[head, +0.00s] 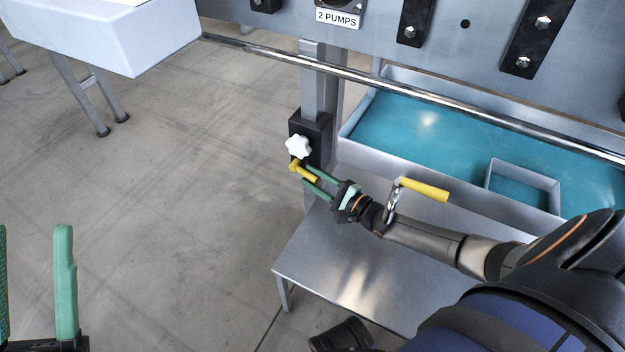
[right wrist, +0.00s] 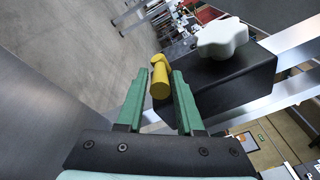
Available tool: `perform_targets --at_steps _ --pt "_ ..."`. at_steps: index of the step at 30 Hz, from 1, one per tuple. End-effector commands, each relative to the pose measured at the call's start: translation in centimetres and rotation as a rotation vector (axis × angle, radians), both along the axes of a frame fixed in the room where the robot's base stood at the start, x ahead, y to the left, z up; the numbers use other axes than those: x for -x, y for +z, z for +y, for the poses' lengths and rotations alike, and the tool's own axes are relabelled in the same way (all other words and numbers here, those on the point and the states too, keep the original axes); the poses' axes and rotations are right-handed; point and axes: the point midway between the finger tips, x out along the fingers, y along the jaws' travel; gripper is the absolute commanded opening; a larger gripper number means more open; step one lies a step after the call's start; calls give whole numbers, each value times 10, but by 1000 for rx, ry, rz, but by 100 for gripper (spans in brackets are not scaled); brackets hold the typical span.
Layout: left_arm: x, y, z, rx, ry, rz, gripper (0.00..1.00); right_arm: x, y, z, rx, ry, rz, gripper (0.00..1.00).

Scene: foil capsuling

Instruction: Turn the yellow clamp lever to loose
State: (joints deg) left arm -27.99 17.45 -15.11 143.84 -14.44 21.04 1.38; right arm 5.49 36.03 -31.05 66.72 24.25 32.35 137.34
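The yellow clamp lever (head: 303,172) sits below a white star knob (head: 298,147) on a black clamp block (head: 312,130) on a metal post. In the right wrist view the lever (right wrist: 160,78) stands between the two green fingers of my right gripper (right wrist: 157,82). These fingers are apart, with a gap showing at least on the left side of the lever; whether the right finger touches it I cannot tell. In the head view my right gripper (head: 309,176) reaches the lever from the right. My left gripper (head: 36,270) is open and empty at the lower left.
A second yellow handle (head: 424,189) on a metal stem rises by my right forearm. A teal-bottomed trough (head: 440,130) and a chrome rail (head: 420,90) lie behind. A metal shelf (head: 335,265) is below.

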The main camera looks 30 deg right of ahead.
Motion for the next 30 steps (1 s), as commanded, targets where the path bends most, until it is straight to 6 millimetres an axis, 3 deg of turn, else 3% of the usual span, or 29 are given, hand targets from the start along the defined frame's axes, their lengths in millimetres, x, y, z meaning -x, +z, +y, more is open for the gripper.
perform_targets --at_steps 9,19,30 --pt "0 -1 0 0 0 1 50 -3 0 1 0 1 1 36" --pt "0 -1 0 1 -1 3 50 -2 0 1 0 1 -1 0" --pt "0 -1 0 1 -1 3 50 -2 0 1 0 1 -1 0"
